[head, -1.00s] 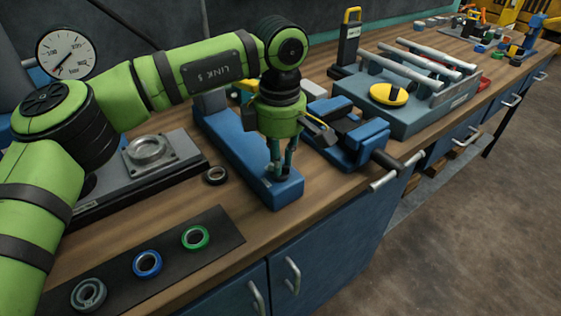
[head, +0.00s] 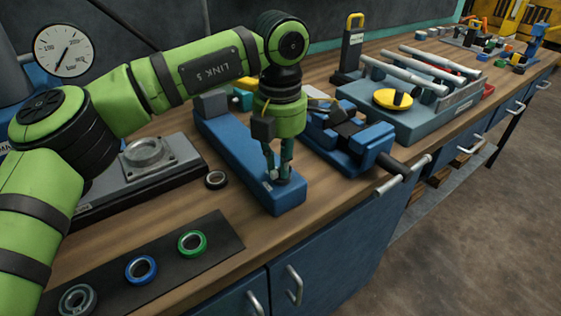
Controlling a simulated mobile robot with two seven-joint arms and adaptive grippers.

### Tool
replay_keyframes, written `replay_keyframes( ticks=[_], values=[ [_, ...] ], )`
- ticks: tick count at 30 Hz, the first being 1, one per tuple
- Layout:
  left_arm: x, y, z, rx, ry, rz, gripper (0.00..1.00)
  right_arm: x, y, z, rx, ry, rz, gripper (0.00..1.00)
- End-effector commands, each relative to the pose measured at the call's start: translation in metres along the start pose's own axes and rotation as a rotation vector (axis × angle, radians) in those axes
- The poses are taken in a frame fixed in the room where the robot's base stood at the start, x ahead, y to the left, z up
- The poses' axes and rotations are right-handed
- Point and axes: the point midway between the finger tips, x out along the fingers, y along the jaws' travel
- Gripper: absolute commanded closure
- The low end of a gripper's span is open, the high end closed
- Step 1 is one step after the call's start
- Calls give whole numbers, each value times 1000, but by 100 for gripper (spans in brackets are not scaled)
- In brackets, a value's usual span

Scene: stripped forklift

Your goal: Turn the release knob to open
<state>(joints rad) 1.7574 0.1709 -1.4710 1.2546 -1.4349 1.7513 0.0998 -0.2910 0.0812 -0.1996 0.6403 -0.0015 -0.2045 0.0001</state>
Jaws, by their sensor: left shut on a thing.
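My left gripper (head: 278,176) points straight down at the near end of a long blue block (head: 236,146) on the workbench. Its fingers are closed around a small dark knob (head: 283,178) on top of that end, which appears to be the release knob. The fingers hide most of it, so its exact angle cannot be read. A dark grey block (head: 211,104) stands at the far end of the blue block. My right gripper is not in view.
A blue vise-like fixture (head: 345,138) with a dark handle stands close to the right. Beyond it is a grey block with a yellow disc (head: 393,99). A loose black ring (head: 215,180) lies to the left; several rings lie on a dark mat (head: 215,230). A gauge (head: 62,48) stands far left.

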Motion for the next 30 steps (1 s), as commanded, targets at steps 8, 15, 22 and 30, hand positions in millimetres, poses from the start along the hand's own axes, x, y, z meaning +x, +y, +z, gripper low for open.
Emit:
replay_keyframes(
  ticks=[8,15,22,30],
  values=[
    [1,0,0,-70,1,-1,100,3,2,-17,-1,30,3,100],
    [0,0,0,-80,1,-1,100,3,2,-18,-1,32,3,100],
    [0,0,0,-80,1,-1,79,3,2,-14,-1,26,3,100],
    [0,0,0,-79,1,-1,59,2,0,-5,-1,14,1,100]
  ],
)
